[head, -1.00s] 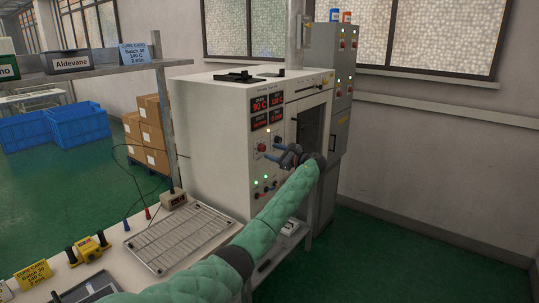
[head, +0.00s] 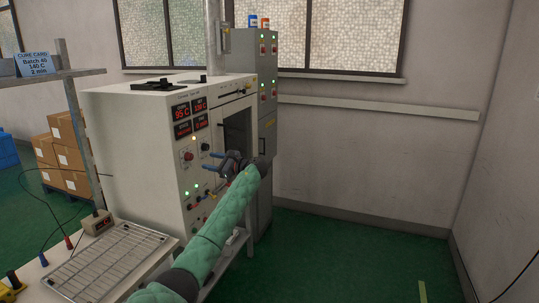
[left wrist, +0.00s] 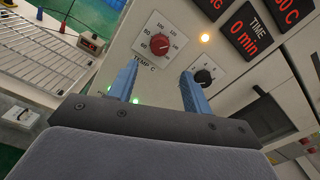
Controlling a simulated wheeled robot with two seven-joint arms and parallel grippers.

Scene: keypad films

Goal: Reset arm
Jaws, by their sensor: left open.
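My left arm in its green quilted sleeve reaches up to the white oven (head: 140,140). My left gripper (head: 225,165) is open and empty in front of the oven's control panel. In the left wrist view its two blue fingers (left wrist: 160,85) stand apart. The red temperature dial (left wrist: 160,46) lies beyond the left finger and a black knob (left wrist: 205,77) beyond the right one. An orange lamp is lit, and the time display (left wrist: 250,31) reads 0 min. In the head view the red displays (head: 189,118) show 95 C at upper left. My right gripper is not in view.
A wire rack (head: 115,260) lies on the bench at lower left, with a small meter box (head: 97,222) behind it. A grey cabinet (head: 262,100) stands behind the oven. The green floor at right is clear.

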